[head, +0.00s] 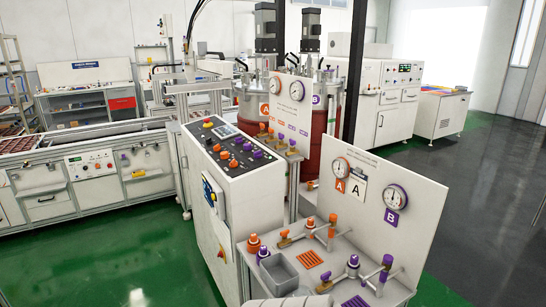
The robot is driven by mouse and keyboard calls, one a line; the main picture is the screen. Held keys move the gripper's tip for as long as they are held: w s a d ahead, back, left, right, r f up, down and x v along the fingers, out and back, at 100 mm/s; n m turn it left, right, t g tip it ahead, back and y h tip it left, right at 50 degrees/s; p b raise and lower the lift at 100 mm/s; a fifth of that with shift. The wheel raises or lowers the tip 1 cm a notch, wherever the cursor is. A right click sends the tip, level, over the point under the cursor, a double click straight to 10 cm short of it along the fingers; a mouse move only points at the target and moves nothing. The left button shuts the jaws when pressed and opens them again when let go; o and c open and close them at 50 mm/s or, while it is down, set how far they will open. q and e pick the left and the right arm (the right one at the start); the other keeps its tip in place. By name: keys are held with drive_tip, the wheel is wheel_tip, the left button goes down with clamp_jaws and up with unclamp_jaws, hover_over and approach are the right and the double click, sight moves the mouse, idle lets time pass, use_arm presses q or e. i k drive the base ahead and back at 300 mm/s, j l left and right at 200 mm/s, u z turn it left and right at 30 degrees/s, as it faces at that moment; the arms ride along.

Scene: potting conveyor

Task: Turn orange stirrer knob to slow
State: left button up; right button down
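A white control cabinet stands mid-picture with a dark sloping control panel (228,150) on top. The panel carries several small orange knobs (224,155) and several purple knobs (258,155). The labels are too small to read, so I cannot tell which orange knob is the stirrer knob or where it points. A red emergency button (207,123) on yellow and a small screen sit at the panel's far end.
In front right stands a bench with orange and purple valves, a grey bin (279,274) and a gauge board (375,200) marked A and B. Two tanks (250,95) stand behind the cabinet. A conveyor (85,140) runs at left. Green floor (130,255) is clear at front left.

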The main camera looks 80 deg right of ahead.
sight(233, 164)
drive_tip(key=i+z, duration=0.15)
drive_tip(key=z, duration=0.3)
drive_tip(key=i+l+z, duration=0.1)
drive_tip(key=z, duration=0.3)
drive_tip(key=i+z, duration=0.15)
drive_tip(key=z, duration=0.3)
drive_tip(key=i+j+z, duration=0.1)
drive_tip(key=z, duration=0.3)
drive_tip(key=i+j+z, duration=0.1)
drive_tip(key=z, duration=0.35)
drive_tip(key=i+j+z, duration=0.15)
drive_tip(key=z, duration=0.25)
